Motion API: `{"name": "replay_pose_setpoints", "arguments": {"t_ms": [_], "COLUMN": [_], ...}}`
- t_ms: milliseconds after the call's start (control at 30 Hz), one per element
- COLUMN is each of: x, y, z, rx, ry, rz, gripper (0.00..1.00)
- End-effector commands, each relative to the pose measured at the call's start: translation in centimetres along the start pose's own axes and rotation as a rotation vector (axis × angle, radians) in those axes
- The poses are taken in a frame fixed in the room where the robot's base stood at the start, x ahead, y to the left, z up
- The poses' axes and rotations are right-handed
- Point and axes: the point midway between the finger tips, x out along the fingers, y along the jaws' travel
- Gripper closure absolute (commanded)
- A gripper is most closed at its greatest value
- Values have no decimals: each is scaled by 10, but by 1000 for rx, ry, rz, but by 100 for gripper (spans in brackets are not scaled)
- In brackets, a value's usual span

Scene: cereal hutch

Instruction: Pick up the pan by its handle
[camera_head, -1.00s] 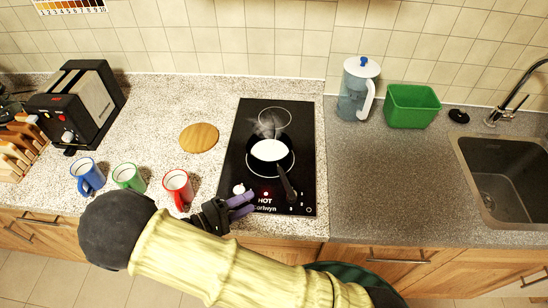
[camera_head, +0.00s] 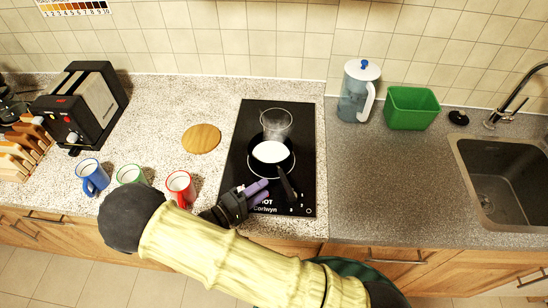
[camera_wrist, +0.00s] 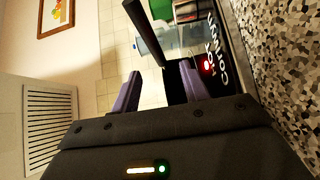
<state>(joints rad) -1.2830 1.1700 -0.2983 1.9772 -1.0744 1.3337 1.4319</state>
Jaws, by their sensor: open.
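The pan (camera_head: 271,153) sits on the black hob with white contents in it and steam rising above. Its dark handle (camera_head: 286,184) points toward the front of the hob. My gripper (camera_head: 262,191) is just left of the handle's end, over the front part of the hob. Its two purple fingers are apart with nothing between them. In the wrist view, the open fingers of my gripper (camera_wrist: 158,88) show, and the dark handle (camera_wrist: 145,32) comes in from the top, beyond the fingertips and apart from them.
The hob (camera_head: 240,150) shows a red light and "HOT" lettering in the wrist view. A red mug (camera_head: 180,186), green mug (camera_head: 131,174) and blue mug (camera_head: 92,177) stand left of my gripper. A round wooden board (camera_head: 201,138) lies left of the hob. A jug (camera_head: 357,95) stands right.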

Motion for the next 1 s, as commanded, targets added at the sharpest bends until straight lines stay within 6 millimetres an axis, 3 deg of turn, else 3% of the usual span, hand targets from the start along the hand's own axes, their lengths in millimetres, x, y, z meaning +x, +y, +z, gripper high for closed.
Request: {"name": "replay_pose_setpoints", "arguments": {"t_ms": [233,733,1000], "x": [42,53,88], "y": [3,2,6], "z": [1,1,3], "rx": [-2,0,0], "ry": [-3,-2,-3], "rz": [0,1,0], "gripper": [55,55,55]}}
